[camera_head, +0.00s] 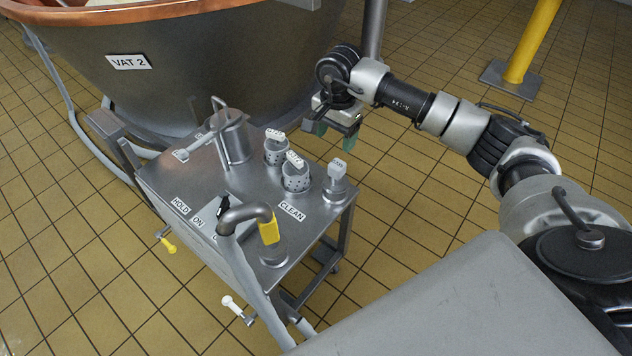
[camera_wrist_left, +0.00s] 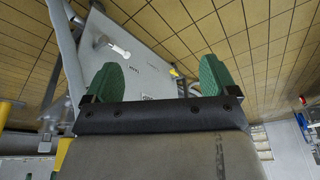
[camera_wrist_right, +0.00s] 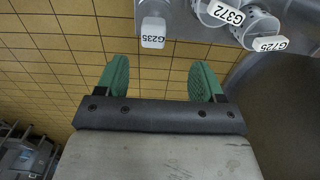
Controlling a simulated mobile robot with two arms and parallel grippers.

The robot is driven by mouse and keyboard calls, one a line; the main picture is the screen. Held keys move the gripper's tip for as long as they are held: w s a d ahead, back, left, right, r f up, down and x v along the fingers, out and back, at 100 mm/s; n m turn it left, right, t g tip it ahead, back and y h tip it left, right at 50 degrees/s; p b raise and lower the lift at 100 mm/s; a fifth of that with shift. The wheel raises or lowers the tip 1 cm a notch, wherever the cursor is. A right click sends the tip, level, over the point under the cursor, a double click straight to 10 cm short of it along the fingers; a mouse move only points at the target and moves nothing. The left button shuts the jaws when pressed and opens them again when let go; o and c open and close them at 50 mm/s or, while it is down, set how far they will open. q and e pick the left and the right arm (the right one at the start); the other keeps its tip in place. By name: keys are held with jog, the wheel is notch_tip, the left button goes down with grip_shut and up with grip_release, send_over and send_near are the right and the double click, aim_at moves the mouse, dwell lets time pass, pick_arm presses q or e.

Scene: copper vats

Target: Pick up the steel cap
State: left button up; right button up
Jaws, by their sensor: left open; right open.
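A grey steel piece with a white tag G235 (camera_head: 336,186) stands at the right corner of the steel cart top; it may be the steel cap, but I cannot tell for certain. It also shows at the top of the right wrist view (camera_wrist_right: 152,12). My right gripper (camera_head: 336,135) is open and empty, just beyond and above this piece, apart from it. Its green fingers show in the right wrist view (camera_wrist_right: 158,80) with nothing between them. My left gripper (camera_wrist_left: 158,80) is open and empty; the head view does not show it.
Two perforated steel cups tagged G372 (camera_head: 296,180) and G725 (camera_head: 275,153) stand beside it. The cart top (camera_head: 185,180) also bears a lidded steel cylinder (camera_head: 232,137) and a bent pipe with a yellow sleeve (camera_head: 269,229). Vat 2 (camera_head: 200,70) stands behind; tiled floor is open to the right.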

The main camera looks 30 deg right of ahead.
aim_at(337, 163)
notch_tip(337, 163, down, 5)
jog(key=shift+f+b, duration=0.15)
jog(key=shift+b, duration=0.2)
jog(key=shift+s+d+f, duration=0.1)
jog(key=shift+s+f, duration=0.05)
jog(key=shift+f, duration=0.4)
jog(key=f, duration=0.2)
jog(key=f+b, duration=0.1)
jog(key=f, duration=0.1)
jog(key=shift+s+d+f, duration=0.1)
jog(key=shift+s+d, duration=0.1)
pick_arm(q)
jog(key=v, duration=0.3)
jog(key=shift+s+a+f, duration=0.1)
pick_arm(e)
jog(key=c, duration=1.1)
jog(key=shift+r, duration=0.7)
jog(key=r+p, duration=0.1)
jog(key=r, duration=0.2)
jog(key=shift+s+d+r, duration=0.1)
jog(key=shift+s+r, duration=0.1)
pick_arm(q)
jog(key=shift+p+x, duration=0.75)
jog(key=shift+x, duration=1.8)
pick_arm(e)
jog(key=s+d+r, duration=0.3)
jog(key=s+r, duration=0.3)
jog(key=s, duration=0.4)
jog(key=shift+s+r, duration=0.2)
jog(key=shift+s, duration=0.2)
